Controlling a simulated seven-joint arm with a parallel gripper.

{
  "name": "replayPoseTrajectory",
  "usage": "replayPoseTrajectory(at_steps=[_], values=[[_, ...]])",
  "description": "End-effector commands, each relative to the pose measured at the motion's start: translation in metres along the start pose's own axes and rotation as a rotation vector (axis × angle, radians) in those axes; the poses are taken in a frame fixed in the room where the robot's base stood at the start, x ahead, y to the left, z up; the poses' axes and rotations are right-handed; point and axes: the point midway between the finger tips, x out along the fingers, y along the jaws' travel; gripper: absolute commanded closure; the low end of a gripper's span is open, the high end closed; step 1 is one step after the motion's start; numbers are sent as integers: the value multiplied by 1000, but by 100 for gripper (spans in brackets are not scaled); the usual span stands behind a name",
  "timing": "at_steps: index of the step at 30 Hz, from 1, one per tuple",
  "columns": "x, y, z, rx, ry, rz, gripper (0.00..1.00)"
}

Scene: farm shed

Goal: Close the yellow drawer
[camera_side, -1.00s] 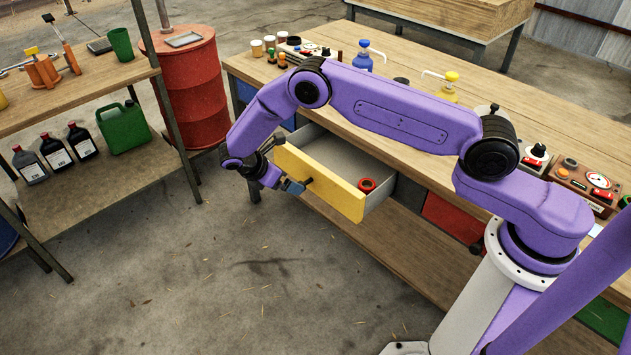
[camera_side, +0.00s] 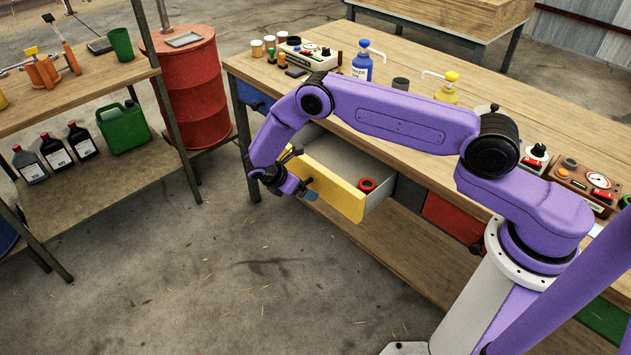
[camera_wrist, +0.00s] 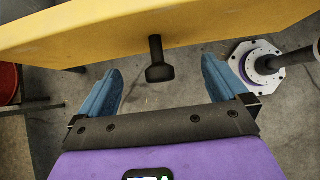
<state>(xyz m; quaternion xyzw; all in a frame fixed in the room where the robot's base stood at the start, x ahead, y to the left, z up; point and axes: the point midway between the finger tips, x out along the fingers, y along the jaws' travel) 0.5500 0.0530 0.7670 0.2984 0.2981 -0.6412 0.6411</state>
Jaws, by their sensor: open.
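The yellow drawer (camera_side: 339,186) is pulled out from the workbench, with a red ring-shaped item (camera_side: 367,185) inside its grey tray. My gripper (camera_side: 308,194) is at the outer side of the yellow front, near its left half. In the wrist view the yellow front (camera_wrist: 150,32) spans the top, and its dark knob (camera_wrist: 159,62) points down toward my gripper (camera_wrist: 170,92). The two blue fingers are wide apart, one on each side of the knob, with a gap to it. Nothing is between them but the knob's end.
The workbench top (camera_side: 520,130) carries bottles and instruments. A closed red drawer (camera_side: 452,217) is to the right and a blue one (camera_side: 254,97) to the left. A red barrel (camera_side: 190,85) and a shelf (camera_side: 90,185) stand left. The floor in front is clear.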

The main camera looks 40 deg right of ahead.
Motion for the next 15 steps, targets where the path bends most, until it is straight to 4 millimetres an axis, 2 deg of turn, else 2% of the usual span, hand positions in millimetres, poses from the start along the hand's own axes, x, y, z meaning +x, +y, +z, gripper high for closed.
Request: replayPoseTrajectory(at_steps=[3, 4, 9, 12, 15], values=[[0, 0, 0, 0, 0, 0, 0], [0, 0, 0, 0, 0, 0, 3], [0, 0, 0, 0, 0, 0, 59], [0, 0, 0, 0, 0, 0, 86], [0, 0, 0, 0, 0, 0, 86]])
